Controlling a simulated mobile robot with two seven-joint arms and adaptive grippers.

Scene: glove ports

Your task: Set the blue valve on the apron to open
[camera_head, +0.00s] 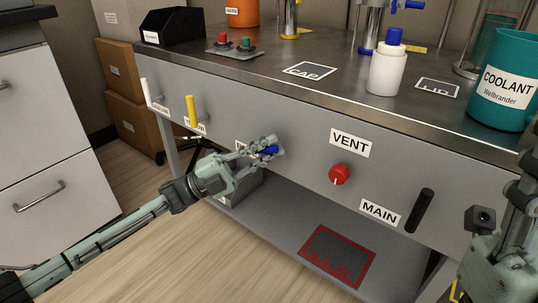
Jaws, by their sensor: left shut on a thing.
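The blue valve (267,151) is on the grey apron (300,126) of the bench, left of the VENT label. Only part of its blue handle shows between my fingers. My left gripper (268,148) reaches in from the left and is shut on the blue valve. The label behind my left fingers is mostly covered. My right gripper (490,225) is at the right edge, partly cut off by the frame; its fingers do not show clearly.
The apron also has a white handle (147,94), a yellow handle (191,110), a red VENT knob (339,175) and a black MAIN handle (420,211). A white bottle (387,72) and a teal coolant container (508,82) stand on top.

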